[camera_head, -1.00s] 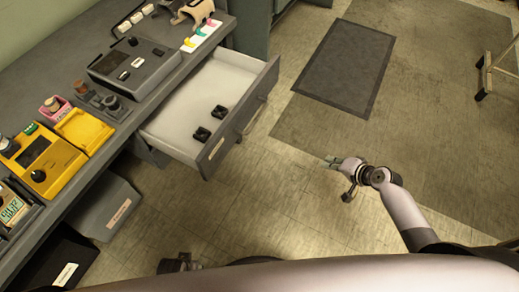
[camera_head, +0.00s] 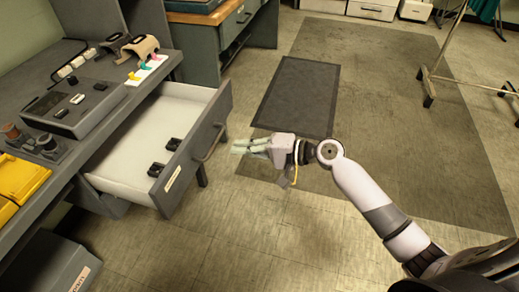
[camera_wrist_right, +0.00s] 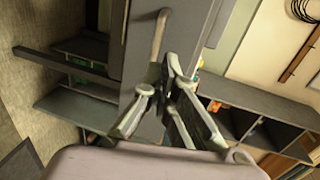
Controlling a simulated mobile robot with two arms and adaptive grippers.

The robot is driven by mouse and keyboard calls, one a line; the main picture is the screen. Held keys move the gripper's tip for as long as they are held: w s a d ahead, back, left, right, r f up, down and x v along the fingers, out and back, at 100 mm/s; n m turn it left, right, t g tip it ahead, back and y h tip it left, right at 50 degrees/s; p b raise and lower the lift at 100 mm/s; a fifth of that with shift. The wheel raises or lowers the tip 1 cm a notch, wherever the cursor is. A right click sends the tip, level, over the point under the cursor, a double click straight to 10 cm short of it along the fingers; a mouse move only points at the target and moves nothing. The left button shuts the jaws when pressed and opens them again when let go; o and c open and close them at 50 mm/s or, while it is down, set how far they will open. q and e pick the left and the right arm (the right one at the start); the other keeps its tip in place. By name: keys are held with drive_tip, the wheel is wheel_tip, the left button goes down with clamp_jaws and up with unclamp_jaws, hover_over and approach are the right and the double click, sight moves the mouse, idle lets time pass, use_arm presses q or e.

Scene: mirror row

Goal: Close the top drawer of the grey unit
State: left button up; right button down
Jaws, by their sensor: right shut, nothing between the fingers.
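The top drawer (camera_head: 196,158) of the grey unit (camera_head: 112,112) is pulled well out in the head view, with a white inside and two small black items (camera_head: 164,157) in it. Its front carries a bar handle (camera_head: 209,143) and a pale label. My right gripper (camera_head: 238,147) is shut and empty, to the right of the drawer front, its fingers pointing left towards the handle. They look close to the front, but I cannot tell whether they touch it. In the right wrist view the gripper (camera_wrist_right: 172,118) shows before a grey panel with a handle (camera_wrist_right: 158,38). My left gripper is not visible.
The worktop holds a dark grey device (camera_head: 75,103), a yellow tray (camera_head: 18,178) and tape dispensers (camera_head: 138,47). A grey bin (camera_head: 50,265) stands below. A dark mat (camera_head: 297,97) lies on open floor. A wheeled stand (camera_head: 435,72) is at the upper right.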

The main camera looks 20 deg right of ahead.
sight(212, 147)
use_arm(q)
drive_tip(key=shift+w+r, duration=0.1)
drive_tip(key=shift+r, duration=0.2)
use_arm(e)
drive_tip(key=x, duration=0.6)
